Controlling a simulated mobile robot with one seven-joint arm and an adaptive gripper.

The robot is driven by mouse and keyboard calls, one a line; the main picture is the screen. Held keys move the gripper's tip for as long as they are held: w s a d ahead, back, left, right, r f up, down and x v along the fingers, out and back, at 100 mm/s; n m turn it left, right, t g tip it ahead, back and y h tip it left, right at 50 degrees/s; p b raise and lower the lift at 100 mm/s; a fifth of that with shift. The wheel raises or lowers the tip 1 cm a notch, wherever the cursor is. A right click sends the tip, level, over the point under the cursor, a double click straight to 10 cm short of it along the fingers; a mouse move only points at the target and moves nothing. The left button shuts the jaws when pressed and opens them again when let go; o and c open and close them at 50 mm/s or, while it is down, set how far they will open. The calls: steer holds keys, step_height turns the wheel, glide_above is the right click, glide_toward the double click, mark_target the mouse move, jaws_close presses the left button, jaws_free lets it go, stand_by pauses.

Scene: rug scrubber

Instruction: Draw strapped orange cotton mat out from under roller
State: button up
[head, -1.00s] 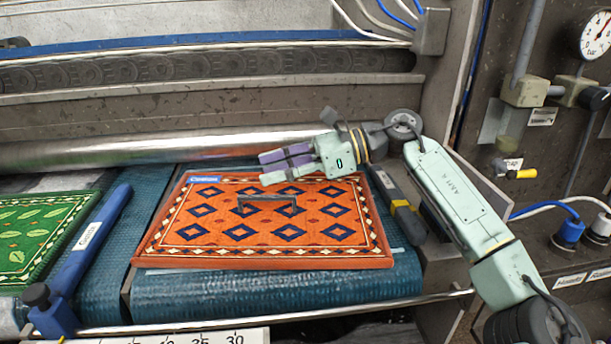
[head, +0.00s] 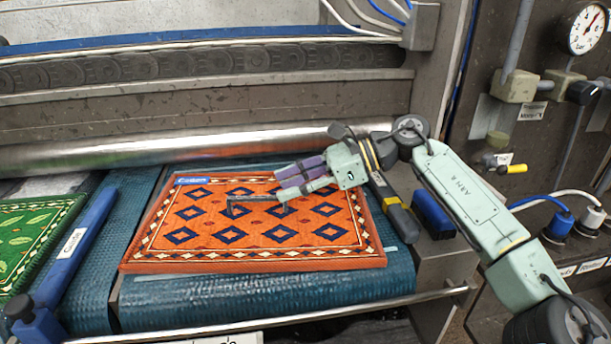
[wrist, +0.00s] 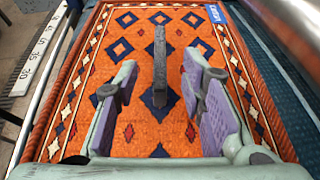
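The orange mat (head: 330,262) has dark blue diamonds, a patterned border and a blue tag at its far left corner. It lies flat on a teal belt, its far edge close to the shiny roller (head: 150,148); I cannot tell how much is under it. A raised dark grey strap (head: 250,197) stands like a handle near the mat's middle. My gripper (head: 283,183) is low over the mat, by the strap's right end. In the wrist view my gripper (wrist: 162,105) is open, with the strap (wrist: 160,65) between and ahead of its fingers, apparently untouched.
A green mat (head: 30,236) lies on the left, with a blue labelled bar (head: 70,242) between the mats. A grey and yellow tool (head: 398,212) and a blue block (head: 433,213) are right of the orange mat. A metal rail (head: 300,330) runs along the front.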

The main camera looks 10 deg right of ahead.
mark_target(258, 197)
steer(key=p+x, duration=0.1)
steer(key=x, duration=0.6)
steer(key=shift+a+p, duration=0.3)
steer(key=shift+p, duration=0.1)
steer(key=shift+f, duration=0.1)
steer(key=shift+c, duration=0.4)
jaws_close()
